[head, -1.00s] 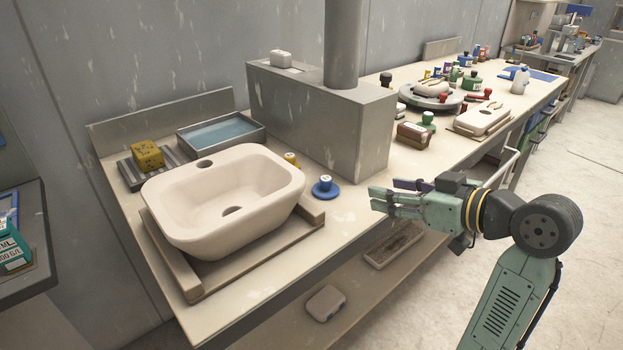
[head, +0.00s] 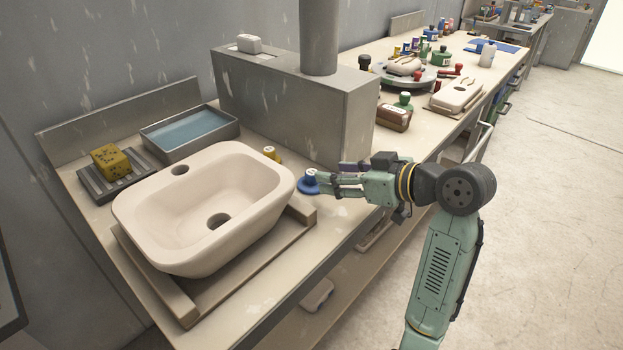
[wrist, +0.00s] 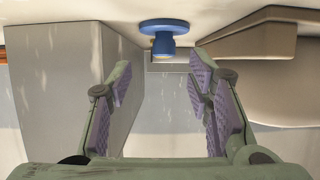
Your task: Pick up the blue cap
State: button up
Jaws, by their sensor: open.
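The blue cap (head: 309,183) stands on the bench between the white basin and the grey block, with a wide flange and a knob with a pale top. In the wrist view the blue cap (wrist: 164,36) is ahead of the fingers, near the top middle. My gripper (head: 334,186) is open and empty, reaching in from the right with its fingertips close to the cap. In the wrist view my gripper (wrist: 160,86) has its purple finger pads spread to either side, and the cap lies beyond them. I cannot tell whether a fingertip touches it.
The white basin (head: 150,217) on its wooden frame stands left of the cap. The grey block (head: 270,108) rises behind, with a yellow-capped item (head: 270,153) near it. A carousel (head: 412,80) with several bottles is farther along the bench.

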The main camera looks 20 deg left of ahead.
aim_at(313, 172)
jog(key=x, duration=0.2)
jog(key=p+x, duration=0.1)
jog(key=x, duration=0.1)
jog(key=shift+s+a+r, duration=0.1)
jog(key=shift+s+r, duration=0.15)
jog(key=shift+w+a+f, duration=0.2)
jog(key=shift+a+f, duration=0.1)
jog(key=shift+a, duration=0.15)
jog(key=shift+c, duration=0.3)
grip_shut()
